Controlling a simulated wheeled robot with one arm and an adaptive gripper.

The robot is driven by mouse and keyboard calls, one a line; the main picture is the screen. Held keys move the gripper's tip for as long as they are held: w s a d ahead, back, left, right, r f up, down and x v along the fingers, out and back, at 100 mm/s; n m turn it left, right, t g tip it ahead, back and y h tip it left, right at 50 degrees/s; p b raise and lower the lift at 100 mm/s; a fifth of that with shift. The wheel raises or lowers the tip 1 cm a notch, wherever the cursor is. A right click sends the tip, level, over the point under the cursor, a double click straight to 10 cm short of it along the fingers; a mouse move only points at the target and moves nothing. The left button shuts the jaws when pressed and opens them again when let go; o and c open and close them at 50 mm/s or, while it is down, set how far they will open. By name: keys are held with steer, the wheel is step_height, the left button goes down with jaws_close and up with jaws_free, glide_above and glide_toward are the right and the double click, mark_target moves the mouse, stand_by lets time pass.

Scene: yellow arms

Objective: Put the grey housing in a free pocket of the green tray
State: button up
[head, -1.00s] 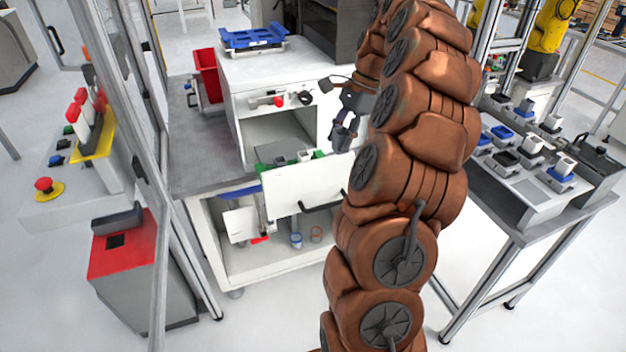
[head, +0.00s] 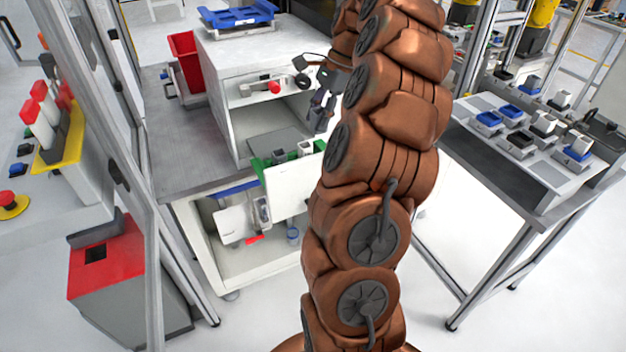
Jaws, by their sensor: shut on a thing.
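The green tray (head: 257,167) sits in the open drawer of the white cabinet, partly hidden behind the drawer's front panel. Its green rim shows at the left and near the right end. Grey blocks (head: 279,155) stand in it; the other pockets are hard to make out. My gripper (head: 318,124) hangs above the right part of the tray, fingers pointing down and apart from it. It is shut on a grey piece, seemingly the grey housing, which is small and barely distinguishable from the dark fingers. My brown arm hides the right end of the drawer.
The drawer's white front panel (head: 288,190) stands up before the tray. The cabinet (head: 222,75) has an open shelf behind it, with a blue fixture (head: 238,16) on top. A red bin (head: 186,58) is at left. A side table (head: 540,170) with several parts stands right.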

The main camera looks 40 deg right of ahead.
mark_target(318, 134)
step_height(318, 134, down, 5)
steer(key=b, duration=0.4)
steer(key=shift+w+d+f, duration=0.1)
steer(key=shift+f, duration=0.05)
steer(key=shift+f+p, duration=1.2)
steer(key=shift+f, duration=3.75)
steer(key=shift+f, duration=0.1)
steer(key=o, duration=1.1)
steer(key=shift+r, duration=0.25)
steer(key=shift+d+r+b, duration=0.3)
steer(key=shift+r, duration=0.1)
steer(key=shift+b+v, duration=1.4)
steer(key=shift+v, duration=4)
